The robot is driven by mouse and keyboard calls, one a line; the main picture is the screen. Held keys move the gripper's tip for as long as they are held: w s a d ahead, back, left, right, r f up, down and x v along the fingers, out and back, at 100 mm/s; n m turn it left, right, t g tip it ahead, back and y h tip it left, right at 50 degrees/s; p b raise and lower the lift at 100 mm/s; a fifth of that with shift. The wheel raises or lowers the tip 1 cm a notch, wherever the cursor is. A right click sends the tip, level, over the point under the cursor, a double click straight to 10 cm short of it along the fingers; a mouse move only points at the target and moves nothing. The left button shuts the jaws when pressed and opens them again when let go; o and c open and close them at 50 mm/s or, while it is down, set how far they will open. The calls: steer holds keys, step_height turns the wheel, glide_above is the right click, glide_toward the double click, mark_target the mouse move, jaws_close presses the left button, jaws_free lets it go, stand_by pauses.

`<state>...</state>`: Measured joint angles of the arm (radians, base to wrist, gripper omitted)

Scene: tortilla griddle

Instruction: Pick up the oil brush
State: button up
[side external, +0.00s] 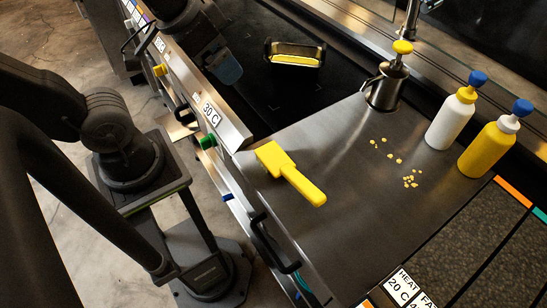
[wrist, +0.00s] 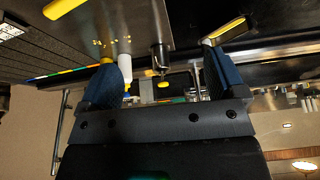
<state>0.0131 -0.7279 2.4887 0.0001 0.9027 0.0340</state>
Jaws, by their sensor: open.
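A metal pot (side external: 384,90) stands on the steel plate, and a stick with a yellow knob (side external: 402,47) rises from it; this looks like the oil brush, its lower end hidden in the pot. In the wrist view the pot (wrist: 159,52) and yellow knob (wrist: 163,85) appear between my fingers but farther off. My gripper (wrist: 158,57) has blue fingers spread wide with nothing between them. In the side view a blue finger (side external: 228,70) shows at upper left, well apart from the pot.
A yellow flat-bladed tool (side external: 290,175) lies on the steel plate (side external: 330,240). A white bottle (side external: 450,120) and a yellow bottle (side external: 487,150) stand right of the pot. Yellow crumbs (side external: 390,156) lie nearby. A small tray with yellow contents (side external: 272,58) sits on the dark surface.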

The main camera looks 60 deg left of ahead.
steer(key=w+d+f+m+g, duration=0.35)
steer(key=d+m, duration=0.35)
steer(key=m, duration=0.3)
steer(key=m+g, duration=0.2)
steer(key=m, duration=0.5)
glide_above(287, 166)
step_height(287, 166, down, 4)
step_height(287, 166, down, 14)
steer(key=shift+s+r, duration=0.1)
steer(key=shift+c, duration=0.3)
steer(key=c, duration=1.1)
steer(key=shift+r, duration=0.1)
